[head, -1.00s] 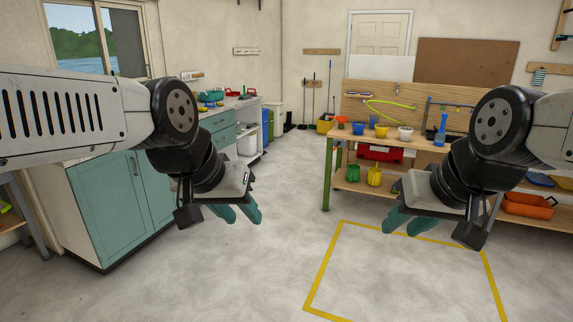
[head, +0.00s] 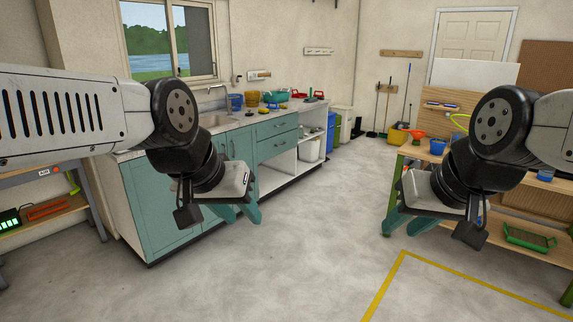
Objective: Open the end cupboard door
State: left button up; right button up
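A counter unit with teal fronts stands along the left wall. Its end cupboard door (head: 160,208), a flat teal panel at the near end, looks shut. My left arm hides part of the unit's front, including the area to the right of this door. My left gripper (head: 240,217) is in front of the unit, to the right of the end door in the picture. Its two teal fingers are apart and nothing shows between them. My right gripper (head: 408,225) is over to the right, in front of the workbench, also with fingers apart and empty.
A sink (head: 216,120) is in the countertop, with drawers (head: 277,137) and open shelves further along. A workbench (head: 398,185) stands on the right. A shelf unit (head: 50,215) is at the far left. The concrete floor (head: 300,250) between is clear, with a yellow line (head: 384,284).

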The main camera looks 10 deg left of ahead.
aim_at(152, 202)
jog(key=i+j+u, duration=0.2)
jog(key=i+u, duration=0.55)
jog(key=u, duration=0.2)
jog(key=i+u, duration=0.45)
jog(key=i, duration=0.55)
jog(key=i+j, duration=0.15)
jog(key=i, duration=0.4)
jog(key=i+j+z, duration=0.1)
jog(key=i+z, duration=0.25)
jog(key=i+j+z, duration=0.3)
jog(key=i, duration=0.2)
jog(key=l, duration=0.1)
